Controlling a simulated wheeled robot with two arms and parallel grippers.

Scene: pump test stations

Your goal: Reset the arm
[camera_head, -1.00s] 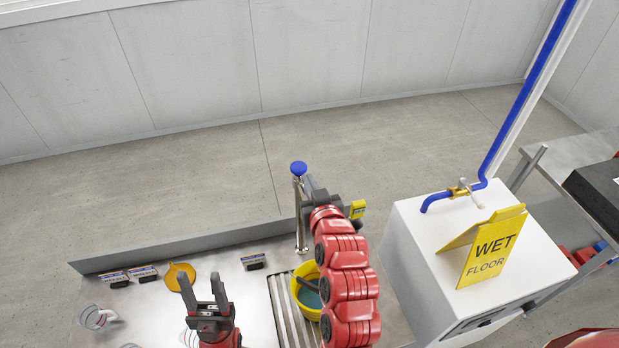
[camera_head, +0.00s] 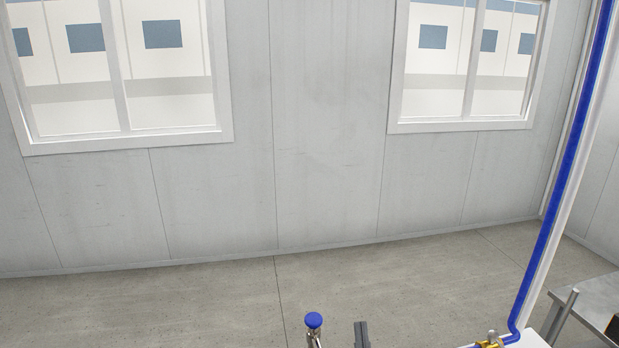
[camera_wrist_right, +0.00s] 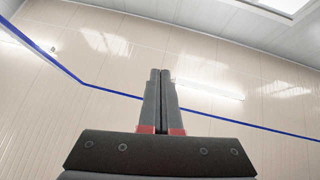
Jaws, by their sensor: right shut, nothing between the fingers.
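My right gripper (camera_head: 361,334) shows only as dark fingertips at the bottom edge of the head view, pointing up. In the right wrist view my right gripper (camera_wrist_right: 160,74) has its two grey fingers together, with nothing between them. Behind it that view shows only wall and ceiling. My left gripper is in neither current view. The rest of both arms is hidden below the head view.
A post with a blue cap (camera_head: 314,320) stands just left of my right fingertips. A blue pipe (camera_head: 561,190) runs down the right to a brass valve (camera_head: 490,341) by a white cabinet top (camera_head: 537,341). A grey table (camera_head: 590,300) is at the right edge. Floor behind is clear.

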